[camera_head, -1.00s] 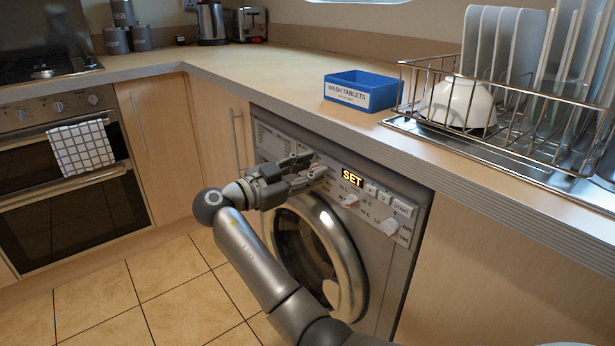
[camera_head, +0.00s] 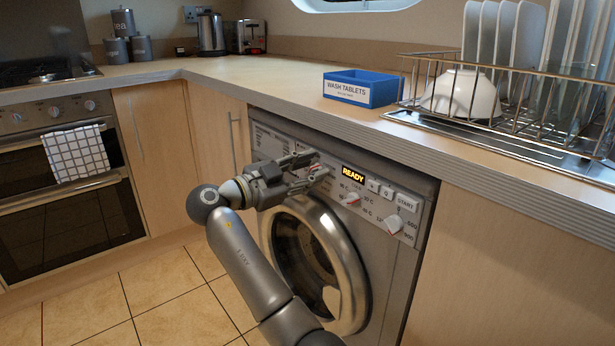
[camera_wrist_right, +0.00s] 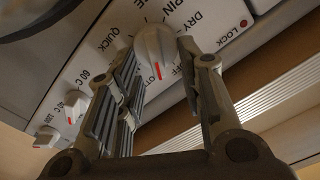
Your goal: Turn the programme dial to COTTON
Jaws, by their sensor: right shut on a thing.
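The programme dial (camera_wrist_right: 154,45) is a white knob with a red mark, between my right gripper's fingers (camera_wrist_right: 160,95) in the right wrist view. The mark lies on the dial's lower half in that view. Labels QUICK, SPIN, DRY and OFF show around it; I cannot make out COTTON. In the head view my right gripper (camera_head: 318,168) is shut on the dial at the washing machine's panel and mostly hides it. The washing machine's display (camera_head: 353,174) reads READY. My left gripper is not in view.
Right of the display are START and small buttons, with a temperature dial (camera_head: 349,199) and a spin dial (camera_head: 394,224) below. The round door (camera_head: 350,290) is under the panel. The worktop above holds a blue wash tablets box (camera_head: 384,89) and a dish rack (camera_head: 520,120).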

